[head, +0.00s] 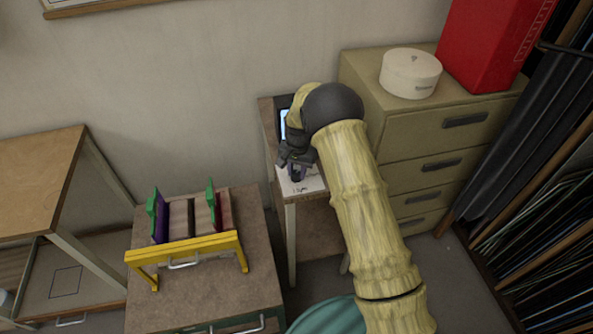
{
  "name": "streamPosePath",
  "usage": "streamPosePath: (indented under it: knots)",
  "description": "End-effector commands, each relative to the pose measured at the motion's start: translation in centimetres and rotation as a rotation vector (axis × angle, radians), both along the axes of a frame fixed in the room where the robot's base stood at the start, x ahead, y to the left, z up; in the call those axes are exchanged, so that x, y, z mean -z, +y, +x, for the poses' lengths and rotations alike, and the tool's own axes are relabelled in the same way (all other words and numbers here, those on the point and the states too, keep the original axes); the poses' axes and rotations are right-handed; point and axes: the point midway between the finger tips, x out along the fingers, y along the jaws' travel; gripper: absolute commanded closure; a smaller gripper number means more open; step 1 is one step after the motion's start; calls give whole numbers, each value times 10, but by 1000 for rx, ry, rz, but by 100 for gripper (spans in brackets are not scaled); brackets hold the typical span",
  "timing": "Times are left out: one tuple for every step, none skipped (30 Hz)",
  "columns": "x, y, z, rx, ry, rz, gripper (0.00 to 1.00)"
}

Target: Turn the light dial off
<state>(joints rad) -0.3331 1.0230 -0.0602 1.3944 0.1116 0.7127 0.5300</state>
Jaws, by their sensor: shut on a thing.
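My arm reaches over a small side table (291,211) beside the drawer cabinet. My gripper (296,174) is pointed down at a white panel (309,185) with small dark lettering on the table top. The gripper is shut on the light dial, at the panel's upper left. The fingers and wrist hide most of the dial, so its pointer and setting cannot be made out. A lit bluish screen (283,125) in a dark frame shows just behind the gripper, partly covered by my arm.
A beige drawer cabinet (430,170) stands right, bearing a round white box (410,74) and a red box (490,40). A yellow and green rack (185,246) stands on a low cabinet at left. Dark sheets in a rack (545,220) fill the far right.

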Motion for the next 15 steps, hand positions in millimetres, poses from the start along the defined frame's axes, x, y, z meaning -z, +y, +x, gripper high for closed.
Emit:
streamPosePath:
  knots:
    - [0,0,0,-16,-1,2,94]
    - [0,0,0,-27,-1,2,94]
    - [0,0,1,-45,-1,1,94]
    - [0,0,1,-61,-1,1,94]
    - [0,0,0,-76,-2,2,94]
    - [0,0,0,-100,-1,2,94]
    - [0,0,1,-118,-1,3,94]
    - [0,0,1,-139,-1,2,94]
    - [0,0,1,-167,-1,2,94]
    - [0,0,1,-190,-1,2,94]
    - [1,0,1,-214,0,2,94]
    - [1,0,1,-247,0,2,94]
    - [1,0,0,-272,-1,2,94]
    - [1,0,1,-298,0,2,94]
    - [1,0,1,-332,0,2,94]
